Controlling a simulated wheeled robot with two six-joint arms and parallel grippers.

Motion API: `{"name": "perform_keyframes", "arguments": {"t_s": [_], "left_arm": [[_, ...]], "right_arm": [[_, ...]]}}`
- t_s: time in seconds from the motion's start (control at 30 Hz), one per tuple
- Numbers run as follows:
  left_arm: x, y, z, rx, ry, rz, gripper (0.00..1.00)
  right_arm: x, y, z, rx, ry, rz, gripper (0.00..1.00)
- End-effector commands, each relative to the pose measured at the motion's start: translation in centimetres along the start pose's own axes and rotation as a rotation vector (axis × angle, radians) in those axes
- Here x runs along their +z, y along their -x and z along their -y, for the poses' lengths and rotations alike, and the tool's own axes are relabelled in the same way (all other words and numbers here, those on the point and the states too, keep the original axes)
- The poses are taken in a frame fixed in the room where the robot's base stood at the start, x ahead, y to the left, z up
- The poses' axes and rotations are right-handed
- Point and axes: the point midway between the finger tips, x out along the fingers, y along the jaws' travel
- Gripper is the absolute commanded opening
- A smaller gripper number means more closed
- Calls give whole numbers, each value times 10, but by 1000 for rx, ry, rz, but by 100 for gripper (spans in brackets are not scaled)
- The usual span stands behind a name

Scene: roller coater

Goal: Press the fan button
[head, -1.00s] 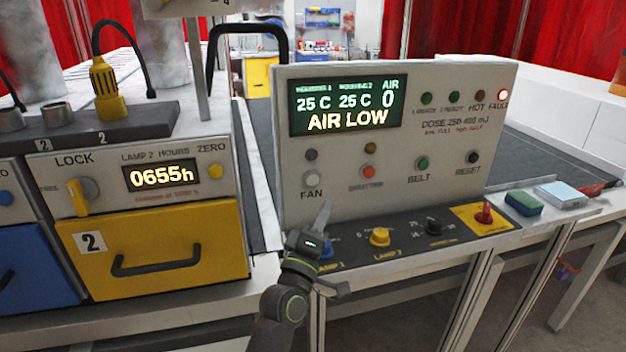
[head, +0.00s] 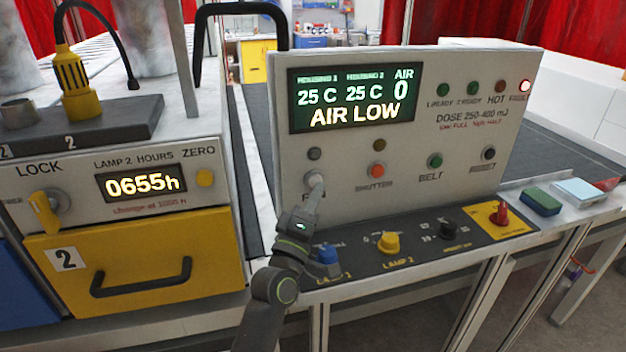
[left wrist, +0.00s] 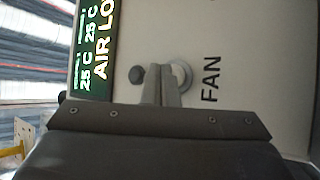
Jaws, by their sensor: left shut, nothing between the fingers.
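The pale round FAN button (head: 314,178) is at the lower left of the white control panel's face (head: 400,205). My left gripper (head: 312,194) is shut and empty, with its fingertips at the button and covering part of the FAN label. In the left wrist view the shut fingers (left wrist: 161,82) overlap the FAN button (left wrist: 184,75), whose rim shows to their right. Whether they touch or push it in, I cannot tell. A dark indicator (head: 314,153) sits above the button. The display (head: 345,100) reads AIR LOW and AIR 0. My right gripper is not in view.
Blue (head: 327,257) and yellow (head: 388,243) lamp knobs sit on the ledge below.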

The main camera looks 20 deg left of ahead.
Motion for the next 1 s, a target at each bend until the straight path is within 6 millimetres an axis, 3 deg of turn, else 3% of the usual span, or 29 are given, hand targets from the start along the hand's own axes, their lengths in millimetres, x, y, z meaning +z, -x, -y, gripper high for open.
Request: {"name": "perform_keyframes", "arguments": {"t_s": [0.3, 1.0], "left_arm": [[0, 0, 0, 0, 0, 0, 0], [0, 0, 0, 0, 0, 0, 0]], "right_arm": [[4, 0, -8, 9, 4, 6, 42], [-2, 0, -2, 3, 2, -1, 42]]}}
